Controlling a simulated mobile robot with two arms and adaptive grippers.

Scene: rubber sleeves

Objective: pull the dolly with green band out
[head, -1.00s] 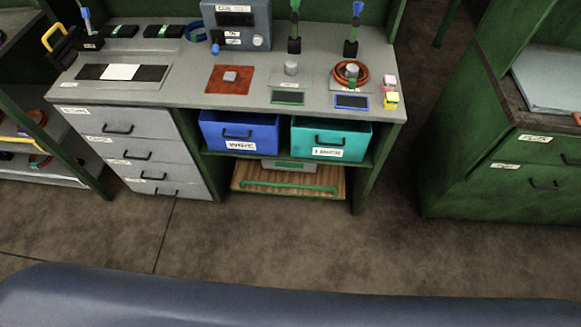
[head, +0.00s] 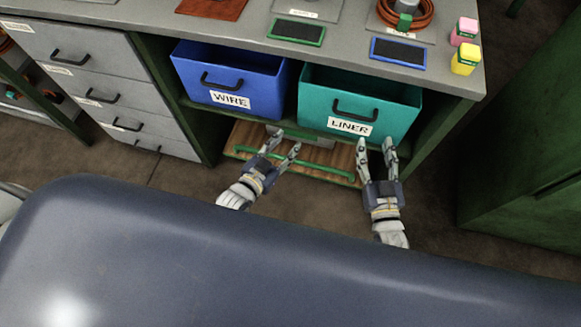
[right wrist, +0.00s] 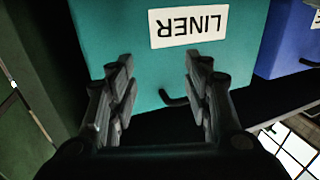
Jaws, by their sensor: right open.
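The dolly (head: 325,156) is a low wooden platform on the floor level under the bench, with a green bar or band (head: 325,171) along its front. A grey item on it is mostly hidden. My left gripper (head: 284,146) is open and empty, over the dolly's front in the head view. My right gripper (head: 376,146) is open and empty near the dolly's right end, below the teal bin; it also shows in the right wrist view (right wrist: 158,62), in front of that bin. Whether either gripper touches the dolly cannot be told.
The blue WIRE bin (head: 228,75) and the teal LINER bin (head: 385,98) sit on the shelf above the dolly. Grey drawers (head: 85,60) stand to the left. A green cabinet (head: 530,150) stands to the right. Bare floor lies before the bench.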

